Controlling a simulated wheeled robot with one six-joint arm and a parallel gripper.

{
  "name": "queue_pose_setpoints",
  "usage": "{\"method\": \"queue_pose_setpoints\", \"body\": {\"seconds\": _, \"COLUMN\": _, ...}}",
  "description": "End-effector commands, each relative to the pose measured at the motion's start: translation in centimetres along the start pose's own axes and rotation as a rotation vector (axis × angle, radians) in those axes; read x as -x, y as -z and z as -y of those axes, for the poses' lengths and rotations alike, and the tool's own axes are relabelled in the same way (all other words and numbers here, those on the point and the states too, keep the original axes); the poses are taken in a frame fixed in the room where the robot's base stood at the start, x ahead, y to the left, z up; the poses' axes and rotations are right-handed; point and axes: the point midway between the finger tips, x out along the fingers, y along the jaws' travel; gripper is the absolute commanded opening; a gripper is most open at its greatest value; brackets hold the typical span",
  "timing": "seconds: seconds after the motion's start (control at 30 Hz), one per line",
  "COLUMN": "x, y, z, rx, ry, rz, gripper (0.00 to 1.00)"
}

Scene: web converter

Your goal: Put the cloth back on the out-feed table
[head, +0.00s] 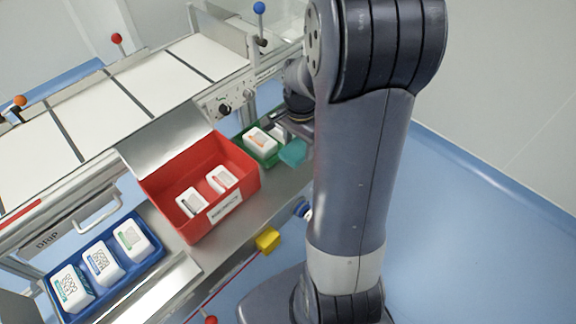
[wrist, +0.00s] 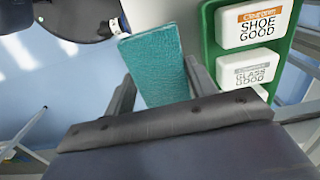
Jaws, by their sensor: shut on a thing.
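The teal cloth (head: 293,152) is a small folded pad at the right end of the steel out-feed table (head: 207,247), beside the green tray. In the wrist view the cloth (wrist: 155,62) lies between the two fingers of my gripper (wrist: 160,85), which is shut on it. The cloth sits by the table's edge, with blue floor showing to its left. I cannot tell whether it touches the tabletop. In the head view my gripper (head: 284,133) is partly hidden behind my arm.
The green tray (wrist: 210,52) with white packs is close beside the cloth. A blue tray (head: 150,258) with three packs stands at left. A yellow block (head: 267,240) is at the table's front.

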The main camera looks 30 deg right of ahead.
Motion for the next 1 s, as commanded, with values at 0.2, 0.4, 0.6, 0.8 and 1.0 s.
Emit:
{"method": "queue_pose_setpoints", "body": {"seconds": 0.2, "x": -2.6, "y": 0.1, "z": -0.5, "rx": -0.035, "ry": -0.006, "rz": -0.003, "gripper": 0.35}}
{"method": "queue_pose_setpoints", "body": {"seconds": 0.4, "x": -5.7, "y": 0.1, "z": -0.5, "rx": -0.034, "ry": -0.003, "rz": -0.004, "gripper": 0.35}}
{"method": "queue_pose_setpoints", "body": {"seconds": 0.6, "x": -7.3, "y": 0.1, "z": -0.5, "rx": -0.033, "ry": -0.003, "rz": -0.004, "gripper": 0.35}}
{"method": "queue_pose_setpoints", "body": {"seconds": 0.8, "x": -9.9, "y": 0.1, "z": -0.5, "rx": -0.032, "ry": -0.003, "rz": -0.003, "gripper": 0.35}}
{"method": "queue_pose_setpoints", "body": {"seconds": 1.0, "x": -9.9, "y": 0.1, "z": -0.4, "rx": -0.032, "ry": 0.000, "rz": -0.006, "gripper": 0.35}}
